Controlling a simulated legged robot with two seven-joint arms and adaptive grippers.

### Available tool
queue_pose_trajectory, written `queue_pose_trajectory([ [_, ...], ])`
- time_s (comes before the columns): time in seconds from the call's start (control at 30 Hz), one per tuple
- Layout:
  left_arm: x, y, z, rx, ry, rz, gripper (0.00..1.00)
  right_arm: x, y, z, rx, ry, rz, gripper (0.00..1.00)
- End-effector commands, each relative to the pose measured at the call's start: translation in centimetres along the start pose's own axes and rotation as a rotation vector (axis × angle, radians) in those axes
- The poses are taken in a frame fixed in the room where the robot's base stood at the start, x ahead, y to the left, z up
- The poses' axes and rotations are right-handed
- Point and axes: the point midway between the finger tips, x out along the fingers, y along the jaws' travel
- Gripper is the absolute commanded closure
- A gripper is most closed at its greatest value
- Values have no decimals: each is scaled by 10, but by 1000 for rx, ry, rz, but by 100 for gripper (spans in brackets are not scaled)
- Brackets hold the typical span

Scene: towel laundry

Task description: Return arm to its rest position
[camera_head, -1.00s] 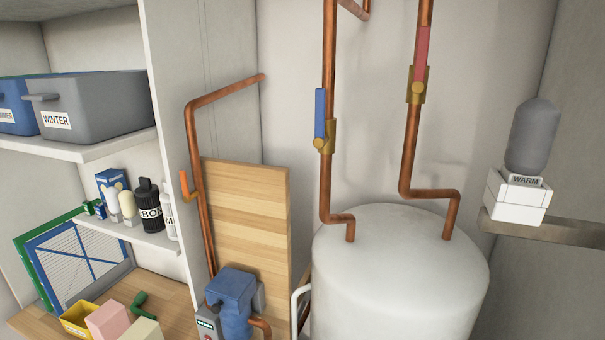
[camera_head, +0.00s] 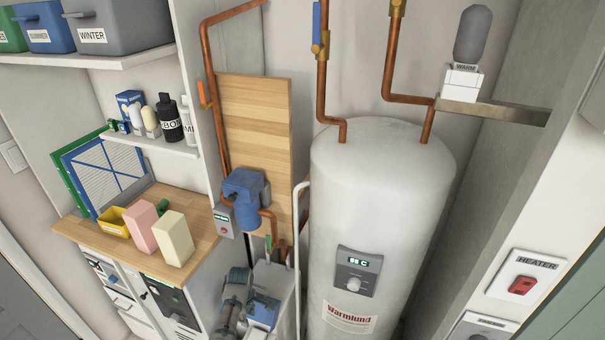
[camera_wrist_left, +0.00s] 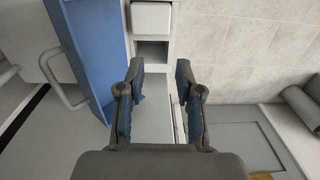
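My left gripper (camera_wrist_left: 160,72) shows clearly in the left wrist view. Its two dark fingers with blue pads stand apart with nothing between them. Behind it are a blue panel (camera_wrist_left: 82,50) on the left and a white drawer front (camera_wrist_left: 151,18) above an open recess. In the head view, a dark grey jointed part (camera_head: 234,300) stands low in the middle, in front of the tank's left side; I cannot tell for sure if it is part of my arm. My right gripper is in neither view.
A white water tank (camera_head: 375,215) stands in the middle right. A wooden counter (camera_head: 85,232) on the left holds a yellow bin (camera_head: 113,222), a pink block (camera_head: 141,228) and a cream block (camera_head: 173,240). A heater switch (camera_head: 522,285) is on the right. Copper pipes rise behind.

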Motion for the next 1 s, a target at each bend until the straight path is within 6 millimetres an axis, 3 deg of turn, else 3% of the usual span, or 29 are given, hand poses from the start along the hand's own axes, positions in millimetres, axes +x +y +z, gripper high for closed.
queue_pose_trajectory([
  [0.37,66,-36,4,154,16,13,65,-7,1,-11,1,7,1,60],
  [0.57,123,-78,10,310,36,25,65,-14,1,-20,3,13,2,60],
  [0.67,157,-108,17,418,48,30,65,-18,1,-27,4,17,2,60],
  [0.77,198,-153,27,562,63,35,65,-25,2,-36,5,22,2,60],
  [0.9,257,-244,55,851,93,52,65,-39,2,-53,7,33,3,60],
  [1.0,282,-309,79,1058,114,71,65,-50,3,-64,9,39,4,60],
])
